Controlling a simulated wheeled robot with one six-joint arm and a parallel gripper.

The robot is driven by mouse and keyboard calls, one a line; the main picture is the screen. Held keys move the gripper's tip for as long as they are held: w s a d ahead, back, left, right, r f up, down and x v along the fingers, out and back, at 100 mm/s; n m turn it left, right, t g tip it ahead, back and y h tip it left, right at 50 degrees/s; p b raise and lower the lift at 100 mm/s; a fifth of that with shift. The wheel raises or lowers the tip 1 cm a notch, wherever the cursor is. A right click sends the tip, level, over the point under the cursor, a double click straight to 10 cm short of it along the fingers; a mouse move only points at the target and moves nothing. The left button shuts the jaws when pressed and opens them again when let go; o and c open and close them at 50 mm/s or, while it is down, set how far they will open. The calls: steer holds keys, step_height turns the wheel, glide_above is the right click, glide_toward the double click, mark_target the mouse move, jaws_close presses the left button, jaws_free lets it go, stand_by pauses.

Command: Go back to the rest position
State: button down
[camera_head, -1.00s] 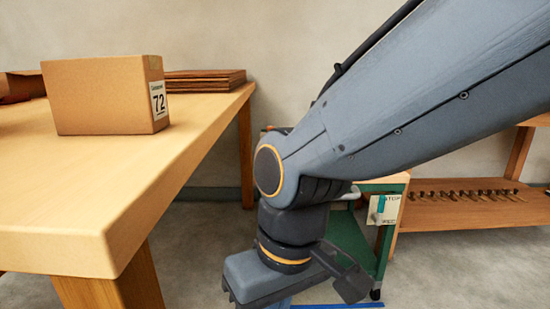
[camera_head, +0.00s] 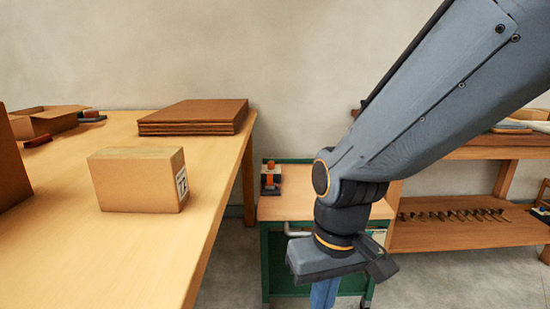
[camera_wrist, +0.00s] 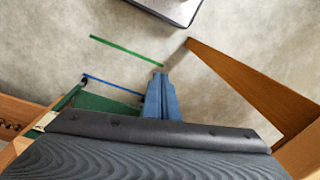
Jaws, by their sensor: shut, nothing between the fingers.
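My gripper (camera_head: 324,294) hangs pointing down in front of the green cart, to the right of the wooden table. Its blue fingers are together and empty, and their tips are cut off by the lower edge of the head view. In the wrist view the shut fingers (camera_wrist: 160,96) are over bare grey floor. My arm comes down from the upper right and hides part of the cart and the shelf.
The wooden table (camera_head: 130,255) holds a closed labelled box (camera_head: 135,180), flat cardboard sheets (camera_head: 195,115) and an open box (camera_head: 45,121). The green cart (camera_head: 280,260) stands behind my gripper. A wooden shelf (camera_head: 450,236) is at the right. Some floor is clear.

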steer(key=s+d+r+m+p, duration=0.2)
steer(key=d+r+p, duration=0.9)
steer(key=p, duration=0.7)
step_height(320, 180, up, 4)
steer(key=shift+s+d+f+m+h, duration=0.2)
steer(key=shift+d+m+h, duration=0.2)
steer(key=shift+m, duration=0.2)
